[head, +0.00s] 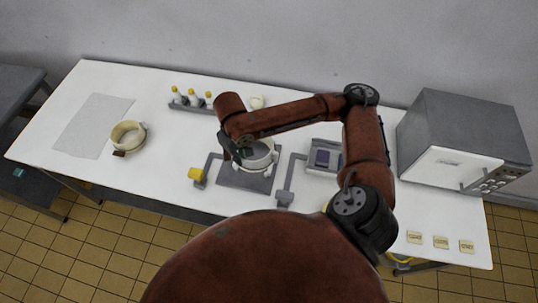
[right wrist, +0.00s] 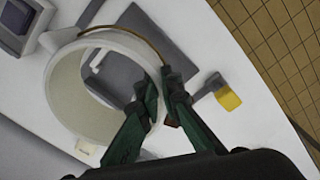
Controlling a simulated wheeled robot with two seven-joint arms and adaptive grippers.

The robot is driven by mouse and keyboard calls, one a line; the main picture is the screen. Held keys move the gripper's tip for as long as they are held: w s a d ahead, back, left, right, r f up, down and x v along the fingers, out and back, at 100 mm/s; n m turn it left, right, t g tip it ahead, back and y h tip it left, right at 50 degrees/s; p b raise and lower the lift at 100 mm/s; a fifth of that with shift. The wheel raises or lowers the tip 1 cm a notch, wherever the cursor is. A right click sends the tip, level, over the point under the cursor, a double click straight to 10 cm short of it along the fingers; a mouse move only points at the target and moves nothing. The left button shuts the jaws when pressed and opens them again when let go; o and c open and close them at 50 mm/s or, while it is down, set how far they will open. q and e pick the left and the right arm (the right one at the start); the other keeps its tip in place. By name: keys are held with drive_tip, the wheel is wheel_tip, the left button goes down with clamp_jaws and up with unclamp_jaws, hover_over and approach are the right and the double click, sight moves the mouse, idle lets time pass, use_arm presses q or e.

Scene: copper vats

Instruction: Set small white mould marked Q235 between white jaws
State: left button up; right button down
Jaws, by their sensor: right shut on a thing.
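A round white mould (head: 262,154) is in my right gripper (head: 240,157) above the middle of the table. In the right wrist view the mould (right wrist: 62,88) is a large open ring. My right gripper's green fingers (right wrist: 160,98) are shut on its wall, at the side toward the yellow block. I cannot read any marking on it. Under it lies a dark grey plate (head: 232,180), flanked by a bent grey arm with a yellow block (head: 196,174) and another with a grey block (head: 284,197). I cannot make out clearly white jaws. My left gripper is out of view.
A cream pot (head: 128,135) stands at the left near a grey mat (head: 95,120). A rack of yellow-capped bottles (head: 192,101) is behind. A grey device (head: 324,157) stands right of the plate, then a large grey oven (head: 460,140). Small labelled cards (head: 441,242) lie front right.

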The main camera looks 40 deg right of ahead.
use_arm(q)
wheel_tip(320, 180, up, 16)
drive_tip(key=p, duration=1.4)
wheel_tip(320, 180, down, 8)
drive_tip(key=b, duration=0.7)
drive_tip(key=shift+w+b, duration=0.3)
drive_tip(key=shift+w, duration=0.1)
use_arm(e)
drive_tip(key=d+f+n, duration=0.6)
drive_tip(key=f+n, duration=0.5)
drive_tip(key=n, duration=0.2)
drive_tip(key=shift+w, duration=0.45)
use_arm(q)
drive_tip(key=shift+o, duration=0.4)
use_arm(e)
drive_tip(key=shift+d, duration=0.1)
